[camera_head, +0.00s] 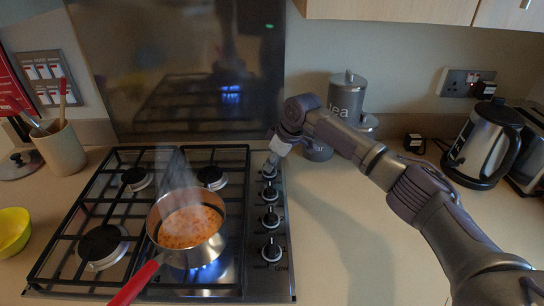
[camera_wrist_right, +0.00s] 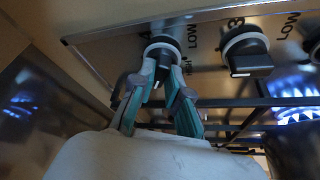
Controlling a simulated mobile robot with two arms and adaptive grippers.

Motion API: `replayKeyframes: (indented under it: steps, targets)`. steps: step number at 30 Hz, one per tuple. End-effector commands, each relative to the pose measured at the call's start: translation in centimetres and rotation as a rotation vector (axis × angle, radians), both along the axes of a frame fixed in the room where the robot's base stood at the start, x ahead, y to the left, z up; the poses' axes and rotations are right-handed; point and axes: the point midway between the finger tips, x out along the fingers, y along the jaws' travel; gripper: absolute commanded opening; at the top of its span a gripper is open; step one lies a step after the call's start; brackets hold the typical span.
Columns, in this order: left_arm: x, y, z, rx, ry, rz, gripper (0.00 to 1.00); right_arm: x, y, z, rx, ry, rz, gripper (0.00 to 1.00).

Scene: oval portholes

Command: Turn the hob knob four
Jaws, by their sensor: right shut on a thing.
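The hob (camera_head: 130,215) has a column of black knobs along its right side. The farthest knob, hob knob four (camera_head: 269,173), is partly hidden under my right gripper (camera_head: 274,158). In the right wrist view, that knob (camera_wrist_right: 162,46) sits between the two teal fingertips of my right gripper (camera_wrist_right: 163,78), which are shut on its grip. A white mark shows on the knob between the fingers. My left gripper is in neither view.
A steaming pan (camera_head: 187,228) of orange food stands on the front right burner, its red handle (camera_head: 133,284) pointing toward me. Grey canisters (camera_head: 346,95) stand behind my right arm. A kettle (camera_head: 482,142) is at the right. The neighbouring knob (camera_wrist_right: 245,52) is close by.

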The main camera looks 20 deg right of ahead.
Motion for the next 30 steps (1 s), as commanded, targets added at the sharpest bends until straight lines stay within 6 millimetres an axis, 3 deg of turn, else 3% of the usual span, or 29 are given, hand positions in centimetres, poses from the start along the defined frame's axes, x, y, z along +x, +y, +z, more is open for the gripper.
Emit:
replayKeyframes:
  steps: [1, 15, 21, 30]
  targets:
    - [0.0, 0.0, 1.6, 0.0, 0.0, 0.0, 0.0, -0.1, 0.1, 0.7, 0.001, 0.001, -0.035, 0.0]
    - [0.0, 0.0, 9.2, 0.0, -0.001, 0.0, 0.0, -0.3, 0.5, 0.7, 0.001, 0.003, -0.474, 0.0]
    - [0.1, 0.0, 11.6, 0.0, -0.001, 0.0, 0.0, -0.3, 0.7, 0.6, 0.001, 0.002, -0.662, 0.0]
    - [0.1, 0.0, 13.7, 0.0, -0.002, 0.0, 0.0, -0.2, 0.8, 0.3, 0.001, 0.002, -0.902, 0.0]
